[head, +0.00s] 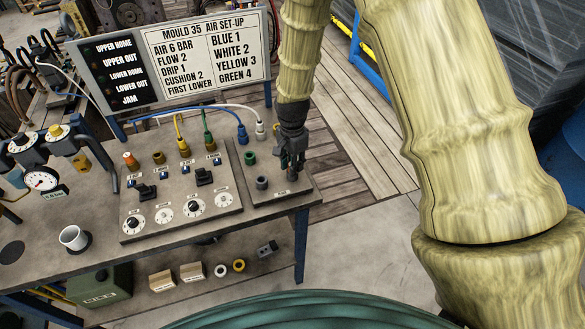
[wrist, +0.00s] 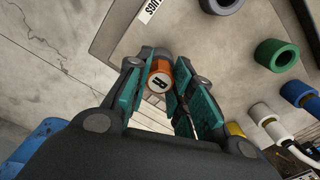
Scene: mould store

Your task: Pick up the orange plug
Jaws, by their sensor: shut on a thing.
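The orange plug (wrist: 157,74) is a short cylinder with a dark R on its pale end face. In the wrist view it sits between the two teal-padded fingers of my gripper (wrist: 160,90), which is shut on it. In the head view my gripper (head: 289,160) points down at the right end of the bench, over the small right-hand plate (head: 262,202). The plug is mostly hidden by the fingers there. I cannot tell whether it clears the plate.
Green (head: 249,157) and grey (head: 262,183) rings stand on the small plate close to my gripper. Blue (head: 242,133) and white (head: 260,130) hoses end behind it. A dial panel (head: 180,205) lies left, the sign board (head: 170,60) behind. Open floor lies right of the bench.

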